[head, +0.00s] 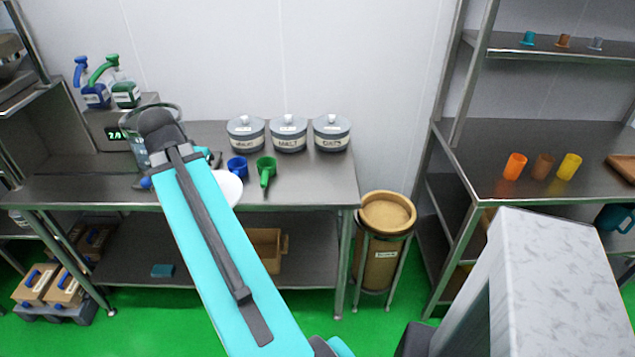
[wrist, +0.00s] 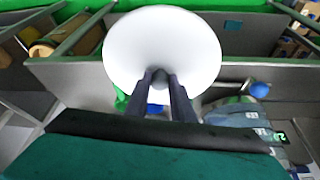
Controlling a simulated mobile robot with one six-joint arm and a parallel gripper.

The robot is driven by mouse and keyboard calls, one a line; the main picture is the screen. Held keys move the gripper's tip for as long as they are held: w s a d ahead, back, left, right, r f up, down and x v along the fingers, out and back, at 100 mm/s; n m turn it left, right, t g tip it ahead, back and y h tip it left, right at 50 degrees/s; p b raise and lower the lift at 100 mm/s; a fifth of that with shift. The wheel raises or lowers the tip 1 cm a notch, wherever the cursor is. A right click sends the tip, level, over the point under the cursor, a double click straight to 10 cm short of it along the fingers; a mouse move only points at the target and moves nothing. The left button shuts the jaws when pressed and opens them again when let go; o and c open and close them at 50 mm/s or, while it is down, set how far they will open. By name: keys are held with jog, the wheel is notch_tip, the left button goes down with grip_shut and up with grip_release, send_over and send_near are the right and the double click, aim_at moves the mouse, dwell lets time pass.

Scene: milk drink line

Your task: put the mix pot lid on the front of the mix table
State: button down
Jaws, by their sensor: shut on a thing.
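The mix pot lid is a white round disc (wrist: 162,35) with a dark knob. My gripper (wrist: 159,80) is shut on that knob, as the wrist view shows. In the head view the lid (head: 230,189) shows only in part beside my arm, near the front edge of the steel mix table (head: 310,187). Whether it touches the table top I cannot tell. A clear glass pot (head: 138,152) stands by the scale, largely hidden behind my arm. My arm hides the gripper in the head view.
A blue scoop (head: 237,167) and a green scoop (head: 265,170) lie close to the lid. Several grey labelled canisters (head: 289,135) stand at the back. Blue and green pump bottles (head: 125,92) stand at the back left. The table's front right is clear.

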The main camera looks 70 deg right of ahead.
jog(key=s+d+f+m+g, duration=0.1)
jog(key=s+d+m, duration=0.2)
jog(key=s, duration=0.5)
jog(key=s+d+f+m+g+b, duration=0.1)
jog(key=s+d+m, duration=0.3)
jog(key=s, duration=0.4)
jog(key=s+d+f+m+g+y+b, duration=0.1)
jog(key=s+d+m, duration=0.2)
jog(key=s, duration=0.6)
jog(key=shift+d+f+m+g, duration=0.2)
jog(key=shift+d+m+g, duration=0.2)
jog(key=shift+d, duration=0.65)
jog(key=shift+d, duration=0.15)
jog(key=w+d+p, duration=0.1)
jog(key=d, duration=0.4)
jog(key=d+f+p, duration=0.1)
jog(key=d+p, duration=0.1)
jog(key=d, duration=0.3)
jog(key=w+d+p, duration=0.1)
jog(key=d, duration=0.4)
jog(key=shift+w+d+f+p, duration=0.25)
jog(key=shift+w+p, duration=0.05)
jog(key=shift+p, duration=0.05)
jog(key=shift+f, duration=0.1)
jog(key=shift+f+p, duration=0.65)
jog(key=shift+f, duration=1)
